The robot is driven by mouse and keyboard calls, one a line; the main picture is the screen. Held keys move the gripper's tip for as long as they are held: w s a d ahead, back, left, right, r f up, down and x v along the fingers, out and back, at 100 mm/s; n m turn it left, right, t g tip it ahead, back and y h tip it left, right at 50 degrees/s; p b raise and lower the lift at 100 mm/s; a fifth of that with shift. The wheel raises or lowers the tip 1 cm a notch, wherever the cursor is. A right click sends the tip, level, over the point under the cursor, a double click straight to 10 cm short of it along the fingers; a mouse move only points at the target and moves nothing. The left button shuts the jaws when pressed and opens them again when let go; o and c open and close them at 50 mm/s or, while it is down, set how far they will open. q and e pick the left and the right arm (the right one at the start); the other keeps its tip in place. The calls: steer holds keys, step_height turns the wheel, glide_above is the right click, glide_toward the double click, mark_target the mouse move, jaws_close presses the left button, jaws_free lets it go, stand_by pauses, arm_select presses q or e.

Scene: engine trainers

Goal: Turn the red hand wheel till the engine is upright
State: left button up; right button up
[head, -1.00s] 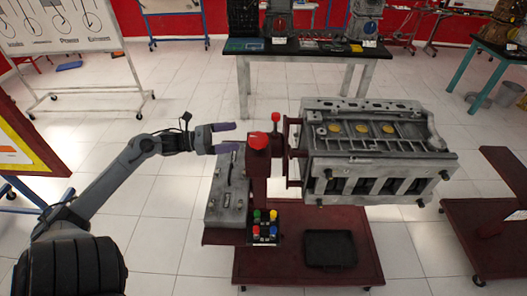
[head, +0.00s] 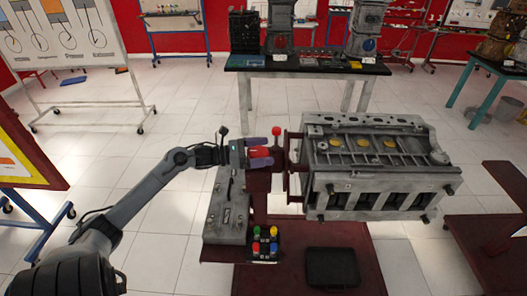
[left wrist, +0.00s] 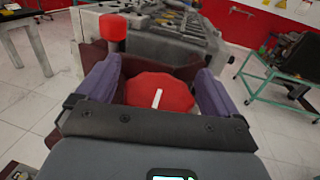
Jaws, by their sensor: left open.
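The red hand wheel (head: 257,153) is at the left end of the engine stand, on a dark red bracket. In the left wrist view the wheel (left wrist: 160,92) is a red disc with a white mark, lying between my purple fingers. My left gripper (head: 268,151) is open, with a finger on either side of the wheel; whether they touch it I cannot tell. The grey engine block (head: 375,165) is mounted on the stand to the right, its long slotted side facing me, tilted. A red knob on a stalk (left wrist: 113,28) stands just beyond the wheel. My right gripper is not in view.
A grey control box (head: 228,215) and a panel of coloured buttons (head: 264,242) sit below the wheel. A black tray (head: 332,267) lies on the stand's red base (head: 290,235). A black-topped table (head: 305,66) stands behind. Open tiled floor lies left.

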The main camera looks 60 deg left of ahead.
arm_select(q)
steer(key=shift+w+d, duration=0.15)
steer(key=shift+w, duration=0.15)
steer(key=c, duration=1)
steer(key=shift+o, duration=0.2)
steer(key=shift+y, duration=0.3)
